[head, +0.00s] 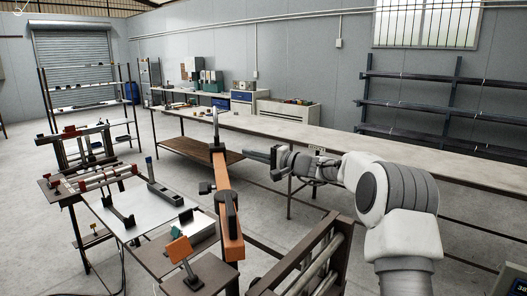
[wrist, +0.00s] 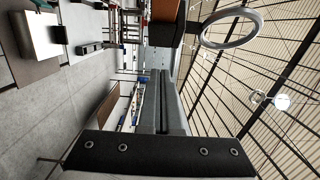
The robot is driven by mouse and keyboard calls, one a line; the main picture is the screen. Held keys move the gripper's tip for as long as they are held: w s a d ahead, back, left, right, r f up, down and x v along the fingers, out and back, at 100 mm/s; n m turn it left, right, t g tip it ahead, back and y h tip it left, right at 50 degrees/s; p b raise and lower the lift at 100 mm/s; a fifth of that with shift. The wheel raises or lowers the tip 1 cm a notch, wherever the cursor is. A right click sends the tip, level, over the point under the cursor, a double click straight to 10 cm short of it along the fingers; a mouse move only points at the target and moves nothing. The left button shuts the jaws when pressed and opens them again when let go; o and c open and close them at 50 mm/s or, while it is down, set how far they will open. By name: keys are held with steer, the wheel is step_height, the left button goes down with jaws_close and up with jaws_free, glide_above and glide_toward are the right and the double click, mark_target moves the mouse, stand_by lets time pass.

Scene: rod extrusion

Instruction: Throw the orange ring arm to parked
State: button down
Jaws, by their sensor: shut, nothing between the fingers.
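The orange ring arm (head: 229,190) is a long orange beam left of my gripper in the head view. A thin grey upright piece (head: 215,124) at its far end looks like the ring seen edge-on. The wrist view shows the pale ring (wrist: 232,28) face-on beside the orange beam end (wrist: 165,33). My gripper (head: 246,153) is shut and empty, to the right of the beam's far end and apart from it in the head view. Its fingers (wrist: 161,76) point toward the beam in the wrist view. No parked marking is readable.
A smaller orange paddle (head: 180,249) stands on a dark block at the front left. A bench with a pale plate (head: 142,207) and brackets lies left of the beam. A long worktable (head: 350,143) runs behind my arm. Dark rails (head: 315,262) stand at the front.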

steer(key=a, duration=0.1)
steer(key=a+p, duration=0.1)
steer(key=a, duration=0.3)
steer(key=shift+w+a+p, duration=0.25)
steer(key=shift+w+p, duration=0.05)
steer(key=shift+p, duration=0.05)
steer(key=shift+a, duration=0.1)
steer(key=s+a+n+g+y+b, duration=0.1)
steer(key=s+a+g+b, duration=0.1)
steer(key=a, duration=0.5)
steer(key=s+a+n+g+y+b, duration=0.1)
steer(key=a+n+g+b, duration=0.1)
steer(key=a, duration=0.6)
steer(key=shift+s+b, duration=0.4)
steer(key=shift+b, duration=0.4)
steer(key=shift+d, duration=0.2)
